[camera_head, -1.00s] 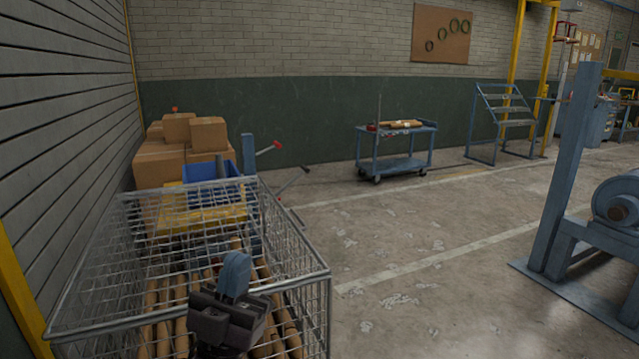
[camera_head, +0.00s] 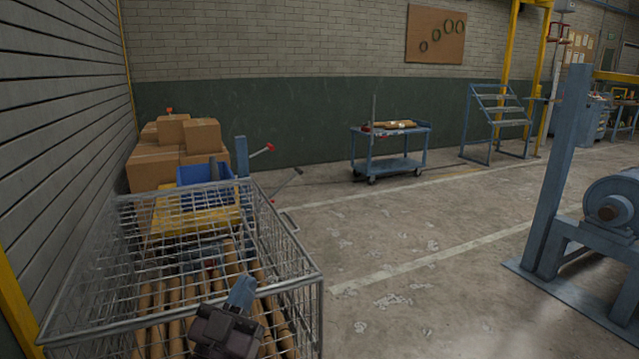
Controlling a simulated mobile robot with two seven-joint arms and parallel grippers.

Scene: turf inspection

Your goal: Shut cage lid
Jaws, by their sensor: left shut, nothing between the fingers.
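A wire-mesh cage (camera_head: 308,290) stands at the lower left, with long brown rods (camera_head: 240,262) lying inside it. I cannot tell a separate lid from the cage's mesh panels, or whether it is open or shut. My left gripper (camera_head: 240,292) is at the bottom of the view, in front of the cage's near top bar. It is shut and empty; I cannot tell whether it touches the mesh. My right gripper is not in view.
Cardboard boxes (camera_head: 165,155), a blue bin (camera_head: 205,174) and a yellow surface (camera_head: 190,220) are behind the cage. A blue cart (camera_head: 390,140) stands by the wall. A blue machine frame (camera_head: 555,190) is at the right. The floor between is clear.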

